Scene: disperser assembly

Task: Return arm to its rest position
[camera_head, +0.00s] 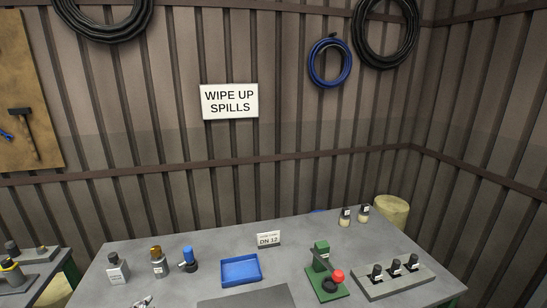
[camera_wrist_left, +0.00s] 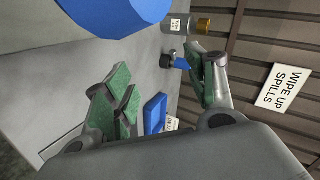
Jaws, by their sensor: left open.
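My left gripper (camera_wrist_left: 165,82) shows in the left wrist view with its green-padded fingers spread apart and nothing between them. It is over the left part of the grey table (camera_head: 215,225). In the head view a small grey piece at the bottom edge, left of the tray, looks like its tip. The blue tray (camera_head: 240,270) lies empty on the table; it also shows in the left wrist view (camera_wrist_left: 155,114). A green hand press (camera_head: 322,262) with a red knob stands right of the tray. My right gripper is in neither view.
A grey bottle (camera_head: 117,268), a brown-capped bottle (camera_head: 158,264) and a blue-topped fitting (camera_head: 188,260) stand at the table's left. A rack (camera_head: 394,281) with black-topped parts is at the right. A large blue rounded shape (camera_wrist_left: 112,14) is close to the wrist camera; I cannot tell what it is.

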